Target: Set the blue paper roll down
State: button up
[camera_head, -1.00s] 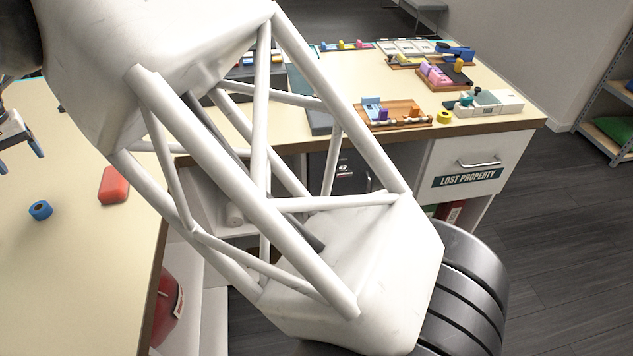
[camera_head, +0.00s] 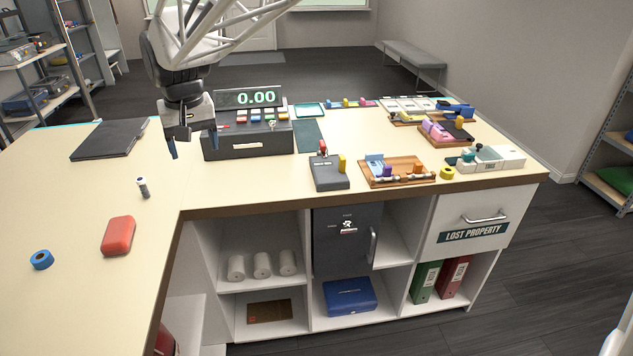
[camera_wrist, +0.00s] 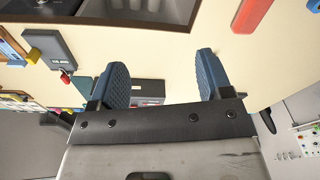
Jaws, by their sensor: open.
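The blue paper roll (camera_head: 41,260) lies on the cream counter (camera_head: 80,300) at the left of the head view, left of a red rounded case (camera_head: 118,236). Nothing holds it. My gripper (camera_head: 190,146) is open and empty, above the counter farther back and to the right of the roll, in front of the cash register. In the wrist view the two blue fingers (camera_wrist: 160,75) are wide apart with nothing between them. A blue piece shows at the top right corner there; I cannot tell whether it is the roll.
A small dark cylinder (camera_head: 143,188) stands between the roll and my gripper. A black folder (camera_head: 110,139) lies at the back left. The cash register (camera_head: 250,139), a card terminal (camera_head: 328,172) and a wooden tray (camera_head: 405,180) stand to the right. The counter around the roll is clear.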

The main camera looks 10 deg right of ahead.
jog(key=s+d+m+t, duration=0.1)
jog(key=s+d, duration=0.5)
jog(key=d, duration=0.4)
jog(key=s+d+m, duration=0.1)
jog(key=s+d, duration=0.4)
jog(key=d, duration=0.5)
jog(key=s+d+f+m, duration=0.1)
jog(key=s+d+f, duration=0.2)
jog(key=s+d, duration=0.3)
jog(key=s+d+f, duration=0.4)
jog(key=s+d, duration=0.2)
jog(key=s, duration=0.5)
jog(key=shift+s+d+m+t+h, duration=0.2)
jog(key=shift+d+m+t+h, duration=0.1)
jog(key=shift+d+m+h, duration=0.1)
